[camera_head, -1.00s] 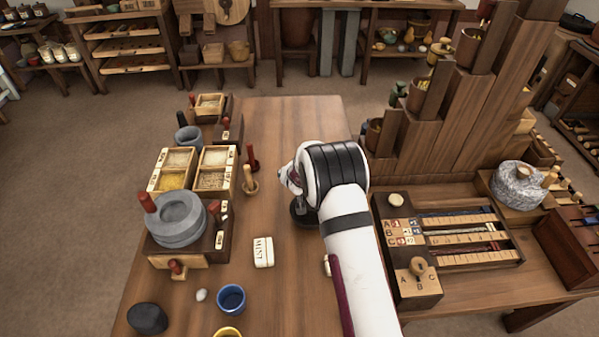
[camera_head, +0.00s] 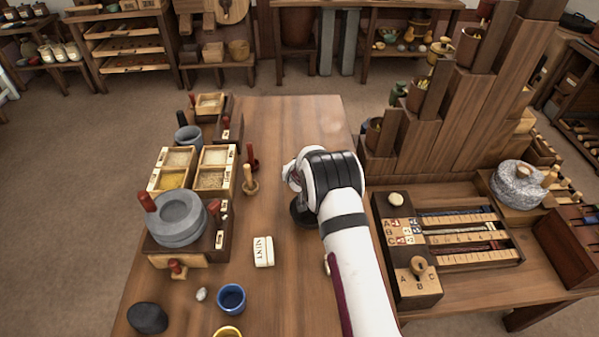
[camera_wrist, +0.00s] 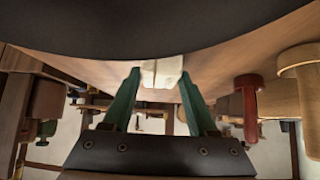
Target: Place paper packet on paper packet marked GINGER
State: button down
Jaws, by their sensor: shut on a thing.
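My gripper (camera_wrist: 160,74) shows in the wrist view with two green fingers, shut on a pale paper packet (camera_wrist: 168,70) between the tips. A seam or edge runs down the pale shape; I cannot tell whether a second packet is behind it. In the head view my arm hides the fingers and the held packet. A white packet marked MINT (camera_head: 263,251) lies on the table left of my arm. A sliver of another pale packet (camera_head: 327,265) shows at my arm's left edge; its marking is hidden. I see no GINGER marking.
A grey quern (camera_head: 178,222) and boxes of grain (camera_head: 213,180) stand on the left of the table. A wooden peg (camera_head: 250,183) stands left of my gripper. A blue cup (camera_head: 231,298) is near the front. A slotted counting board (camera_head: 455,240) is at right.

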notch_tip(320, 180, up, 18)
jog(key=s+d+f+m+g+h, duration=0.1)
jog(key=s+d+m+g+h, duration=0.25)
jog(key=s, duration=0.75)
jog(key=s+d+f+m+h, duration=0.2)
jog(key=s+d+m, duration=0.4)
jog(key=s, duration=0.6)
jog(key=s+d+f+m+g+h, duration=0.1)
jog(key=s+d+m+g+h, duration=0.15)
jog(key=s+d, duration=0.6)
jog(key=shift+m+t, duration=0.3)
jog(key=a+f, duration=0.2)
jog(key=a, duration=0.1)
jog(key=w+a+f, duration=0.1)
jog(key=a+f, duration=0.1)
jog(key=a, duration=0.2)
jog(key=w+a+f, duration=0.1)
jog(key=a+f, duration=0.1)
jog(key=a, duration=0.2)
jog(key=shift+w+a+f, duration=0.1)
jog(key=shift+w+f, duration=0.05)
jog(key=shift+f, duration=0.05)
jog(key=shift+w+a+f, duration=0.1)
jog(key=shift+f, duration=1)
jog(key=shift+w+a+f, duration=0.1)
jog(key=shift+f, duration=0.95)
jog(key=shift+f, duration=0.15)
jog(key=shift+c, duration=0.9)
grip_release()
